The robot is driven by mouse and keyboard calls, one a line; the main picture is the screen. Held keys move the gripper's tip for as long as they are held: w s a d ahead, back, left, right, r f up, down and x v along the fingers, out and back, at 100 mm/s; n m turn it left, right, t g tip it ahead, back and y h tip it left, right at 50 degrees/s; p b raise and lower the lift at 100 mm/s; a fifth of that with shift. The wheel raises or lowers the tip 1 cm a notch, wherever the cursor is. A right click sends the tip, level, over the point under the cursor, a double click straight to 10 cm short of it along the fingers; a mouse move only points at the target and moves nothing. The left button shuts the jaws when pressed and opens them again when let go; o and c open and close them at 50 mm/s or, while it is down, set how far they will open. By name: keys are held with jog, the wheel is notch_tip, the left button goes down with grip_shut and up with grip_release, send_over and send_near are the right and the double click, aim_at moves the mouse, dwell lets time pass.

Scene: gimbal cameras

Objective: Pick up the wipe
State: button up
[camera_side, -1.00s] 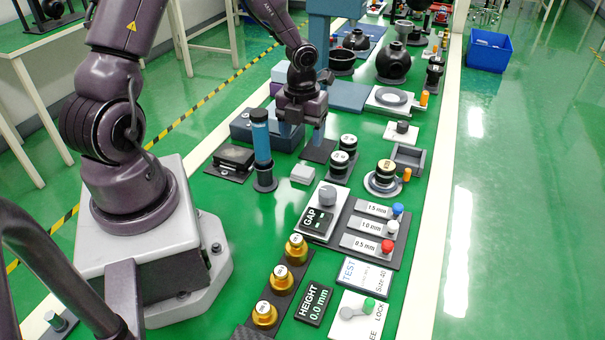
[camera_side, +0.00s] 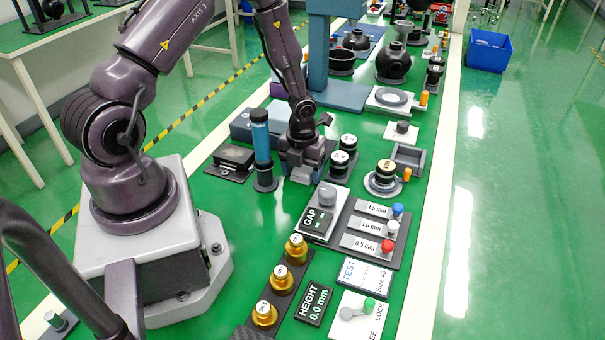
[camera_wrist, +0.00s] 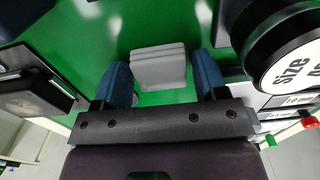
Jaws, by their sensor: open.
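The wipe looks like a small light grey folded block (camera_wrist: 158,68) on the green surface in the wrist view. It lies between and just beyond the fingertips of my gripper (camera_wrist: 164,82). The two blue fingers are apart, one on each side of it, with a gap showing at each side. In the side view my gripper (camera_side: 302,172) is low over the table, and the wipe (camera_side: 300,175) shows only partly below it. I cannot tell how far the fingertips are above the surface.
Black cylinders marked with sizes (camera_side: 343,158) stand close to the right. A grey-knobbed GAP panel (camera_side: 320,215) lies in front. Green table (camera_side: 245,240) is clear toward the front left.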

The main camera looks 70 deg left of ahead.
aim_at(302, 171)
jog(key=c, duration=0.7)
jog(key=shift+r, duration=0.1)
notch_tip(302, 171, up, 18)
